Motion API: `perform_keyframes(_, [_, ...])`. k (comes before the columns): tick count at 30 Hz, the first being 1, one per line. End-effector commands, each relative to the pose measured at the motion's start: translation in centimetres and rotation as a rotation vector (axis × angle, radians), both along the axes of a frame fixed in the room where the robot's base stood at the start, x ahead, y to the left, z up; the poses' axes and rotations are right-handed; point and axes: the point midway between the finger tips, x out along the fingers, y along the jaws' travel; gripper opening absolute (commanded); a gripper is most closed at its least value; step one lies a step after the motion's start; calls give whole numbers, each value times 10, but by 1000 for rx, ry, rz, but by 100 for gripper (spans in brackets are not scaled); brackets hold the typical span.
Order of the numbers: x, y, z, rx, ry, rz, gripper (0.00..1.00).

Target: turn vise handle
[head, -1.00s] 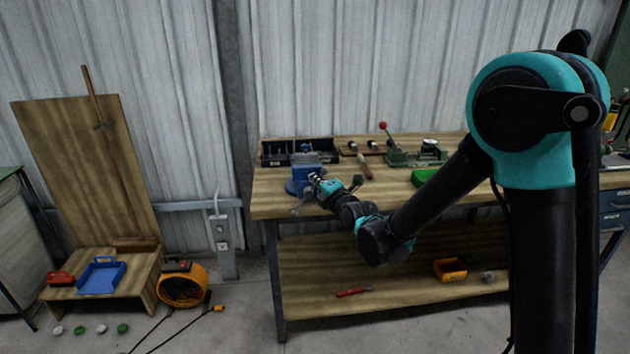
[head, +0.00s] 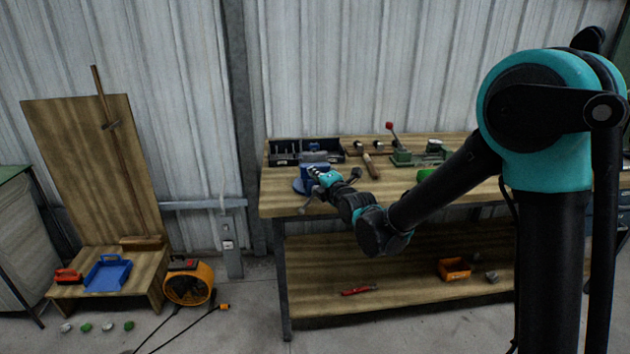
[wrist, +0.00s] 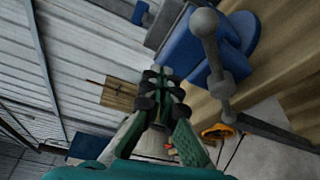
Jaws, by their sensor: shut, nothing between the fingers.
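The blue vise (head: 300,185) stands at the left front corner of the workbench in the head view, partly hidden by my gripper (head: 314,172). In the wrist view the vise (wrist: 238,38) is at the upper right. Its grey handle (wrist: 216,62), a bar with a rounded end, runs down in front of the blue body. My gripper (wrist: 160,95) is shut and empty. In the wrist view its fingertips lie to the left of the handle, with a visible gap between them in the picture. The depth between fingers and handle is hard to tell.
The workbench (head: 275,205) also bears a black tray (head: 285,150), hand tools and a green device with a red knob (head: 390,126) behind and right of the vise. An orange bin (head: 453,269) sits on the lower shelf. An orange fan (head: 188,284) stands left of the bench.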

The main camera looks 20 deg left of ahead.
Motion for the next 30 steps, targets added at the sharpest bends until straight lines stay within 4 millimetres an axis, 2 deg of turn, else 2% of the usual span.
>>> perform_keyframes(12, [-49,-53,-12,0,0,-1,0])
perform_keyframes(18, [-63,-68,-17,0,0,-1,0])
perform_keyframes(26, [-63,-78,-19,3,21,-14,0])
perform_keyframes(29, [-50,-105,-25,19,113,-69,0])
perform_keyframes(30, [-42,-122,-29,33,175,-107,0])
